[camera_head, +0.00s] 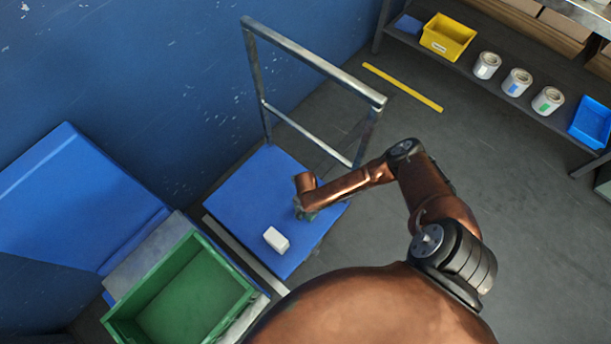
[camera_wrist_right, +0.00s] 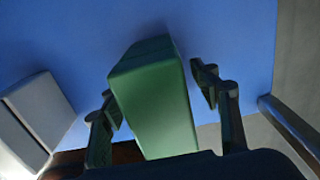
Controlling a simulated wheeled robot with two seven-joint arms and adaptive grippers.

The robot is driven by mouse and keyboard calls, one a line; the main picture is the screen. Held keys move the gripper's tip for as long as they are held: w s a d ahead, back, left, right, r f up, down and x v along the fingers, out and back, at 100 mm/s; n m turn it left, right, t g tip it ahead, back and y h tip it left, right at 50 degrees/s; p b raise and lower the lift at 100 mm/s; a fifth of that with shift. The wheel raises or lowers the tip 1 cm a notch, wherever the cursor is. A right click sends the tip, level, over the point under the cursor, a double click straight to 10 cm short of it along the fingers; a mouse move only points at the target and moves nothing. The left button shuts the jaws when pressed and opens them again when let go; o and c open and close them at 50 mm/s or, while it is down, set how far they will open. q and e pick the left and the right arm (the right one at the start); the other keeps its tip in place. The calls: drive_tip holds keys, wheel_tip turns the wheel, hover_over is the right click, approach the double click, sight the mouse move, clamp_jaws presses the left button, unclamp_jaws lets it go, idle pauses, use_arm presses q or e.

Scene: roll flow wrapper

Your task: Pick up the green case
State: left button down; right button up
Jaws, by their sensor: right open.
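The green case (camera_wrist_right: 158,90) is a block-shaped thing over the blue cart deck (camera_wrist_right: 215,25). In the right wrist view it stands between the two dark fingers of my right gripper (camera_wrist_right: 160,110). The fingers are spread, with a visible gap on the right side; the left finger is very near the case. In the head view my right gripper (camera_head: 306,212) is low over the deck, and the case is mostly hidden by the gripper and wrist. My left gripper is not in view.
A white box (camera_head: 276,240) lies on the deck near the gripper. A metal handle frame (camera_head: 318,65) rises at the cart's back. A large green crate (camera_head: 150,278) stands at the lower left. A shelf at the upper right holds a yellow bin (camera_head: 447,37) and white rolls (camera_head: 517,82).

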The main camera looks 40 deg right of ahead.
drive_tip(key=shift+c, duration=0.3)
drive_tip(key=c, duration=1.3)
drive_tip(key=shift+c, duration=0.3)
drive_tip(key=shift+r, duration=0.15)
